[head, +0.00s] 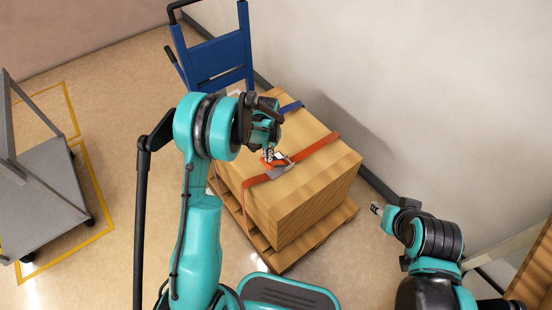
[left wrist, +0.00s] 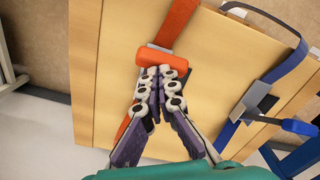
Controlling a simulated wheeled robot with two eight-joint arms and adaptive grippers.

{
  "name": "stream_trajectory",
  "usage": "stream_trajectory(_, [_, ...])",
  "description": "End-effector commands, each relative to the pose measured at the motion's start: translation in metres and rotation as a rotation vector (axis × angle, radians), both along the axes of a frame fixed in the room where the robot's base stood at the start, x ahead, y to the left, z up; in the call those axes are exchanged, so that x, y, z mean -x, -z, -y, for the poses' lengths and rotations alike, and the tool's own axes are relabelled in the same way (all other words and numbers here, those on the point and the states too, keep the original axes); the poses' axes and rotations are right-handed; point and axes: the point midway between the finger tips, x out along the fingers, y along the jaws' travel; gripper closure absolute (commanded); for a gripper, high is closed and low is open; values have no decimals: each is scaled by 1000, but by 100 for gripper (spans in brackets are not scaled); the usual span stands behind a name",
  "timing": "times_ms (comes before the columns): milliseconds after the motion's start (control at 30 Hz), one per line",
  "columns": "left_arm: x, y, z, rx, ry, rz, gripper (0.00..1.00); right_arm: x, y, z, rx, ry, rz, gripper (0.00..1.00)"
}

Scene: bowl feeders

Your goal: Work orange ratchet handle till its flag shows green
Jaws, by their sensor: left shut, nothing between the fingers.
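The orange ratchet handle (left wrist: 165,57) sits on an orange strap (head: 320,145) that runs over the top of a wooden box (head: 325,178). A grey metal ratchet body (head: 281,172) shows beside it. My left gripper (head: 268,154) is over the ratchet. In the left wrist view its closed fingertips (left wrist: 160,73) are at the handle's near edge, with nothing between them; I cannot tell whether they touch it. The fingers hide part of the ratchet and strap, and I cannot make out a flag. My right gripper (head: 376,209) is right of the box, its fingers too small to judge.
A blue strap (left wrist: 275,76) with a blue-handled ratchet (left wrist: 300,127) crosses the same box. The box stands on a wooden pallet (head: 262,249). A blue hand truck (head: 216,58) is behind it, a wall (head: 400,85) to the right, a grey cart (head: 45,195) far left.

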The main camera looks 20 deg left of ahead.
Motion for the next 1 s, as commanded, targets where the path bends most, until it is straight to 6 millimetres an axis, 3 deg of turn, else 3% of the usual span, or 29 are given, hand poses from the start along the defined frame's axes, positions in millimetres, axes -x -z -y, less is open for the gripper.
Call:
stream_trajectory(300, [13, 24, -11, 0, -1, 1, 100, 0, 3, 0, 0, 0, 0, 60])
stream_trajectory(1000, [18, 38, -14, 0, 1, 0, 100, 0, 1, 0, 0, 0, 0, 60])
